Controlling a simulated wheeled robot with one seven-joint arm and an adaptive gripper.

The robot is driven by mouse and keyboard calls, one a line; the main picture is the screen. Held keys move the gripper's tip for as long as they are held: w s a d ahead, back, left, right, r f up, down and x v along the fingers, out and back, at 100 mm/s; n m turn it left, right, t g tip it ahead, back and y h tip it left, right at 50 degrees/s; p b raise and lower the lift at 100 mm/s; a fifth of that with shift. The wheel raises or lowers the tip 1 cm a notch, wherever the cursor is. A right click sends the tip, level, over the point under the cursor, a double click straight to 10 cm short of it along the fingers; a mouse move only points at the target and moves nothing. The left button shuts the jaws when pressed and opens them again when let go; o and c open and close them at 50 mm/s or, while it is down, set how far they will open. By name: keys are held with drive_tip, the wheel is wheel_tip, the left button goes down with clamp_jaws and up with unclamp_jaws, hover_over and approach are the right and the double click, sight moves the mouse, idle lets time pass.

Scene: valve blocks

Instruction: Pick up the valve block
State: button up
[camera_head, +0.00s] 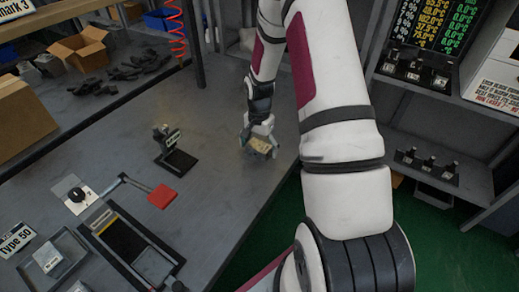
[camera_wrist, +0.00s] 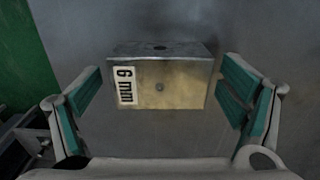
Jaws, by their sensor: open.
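The valve block (camera_wrist: 170,83) is a metal box with a brassy front face, a small round hole in that face, another hole on top and a white "6 mm" label. In the wrist view it lies between the two green-padded fingers of my gripper (camera_wrist: 165,105), with a gap on each side. My gripper (camera_head: 259,137) is open. In the head view the block (camera_head: 261,146) shows small between the fingertips, at the table (camera_head: 222,178) surface near its right edge. Whether it touches the table is hard to tell.
A black stand (camera_head: 174,150) with a label is left of my gripper. A fixture with a red handle (camera_head: 162,196) stands at lower left. Cardboard boxes (camera_head: 80,49) and dark parts (camera_head: 135,68) are farther back. A shelf unit (camera_head: 440,115) stands at right, beyond green floor.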

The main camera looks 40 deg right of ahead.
drive_tip(key=shift+c, duration=0.6)
drive_tip(key=c, duration=1.5)
drive_tip(key=shift+r, duration=0.15)
